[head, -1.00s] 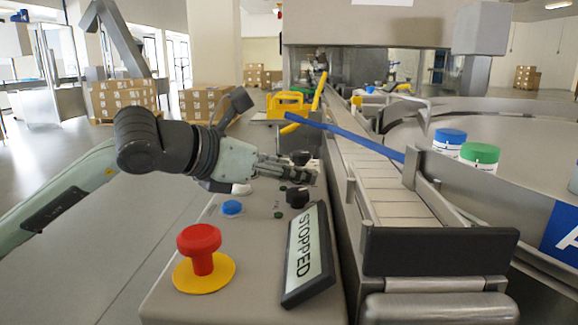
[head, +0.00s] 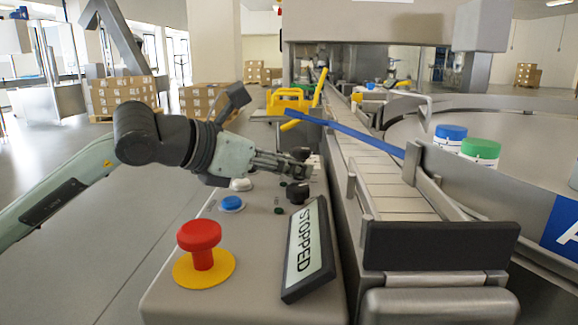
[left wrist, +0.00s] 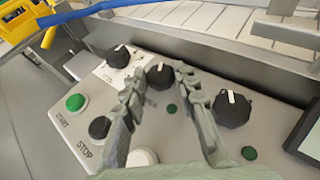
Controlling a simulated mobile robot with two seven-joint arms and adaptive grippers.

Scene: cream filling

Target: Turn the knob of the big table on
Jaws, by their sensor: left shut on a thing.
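Three black knobs with white marks sit in a row on the control panel (head: 245,262). In the left wrist view these are a far knob (left wrist: 118,57), a middle knob (left wrist: 160,76) and a near knob (left wrist: 231,109). My left gripper (left wrist: 160,72) is shut on the middle knob, one finger on each side. In the head view the left gripper (head: 304,167) is between the far knob (head: 301,154) and the near knob (head: 298,192), and largely hides the middle one. I cannot read the knob labels. My right gripper is out of view.
A tilted display (head: 308,250) reads STOPPED. A red mushroom button (head: 199,240), a blue button (head: 231,203) and green START (left wrist: 76,102) and black STOP (left wrist: 99,127) buttons share the panel. A conveyor (head: 375,180) runs alongside. A large round table (head: 520,125) holds jars.

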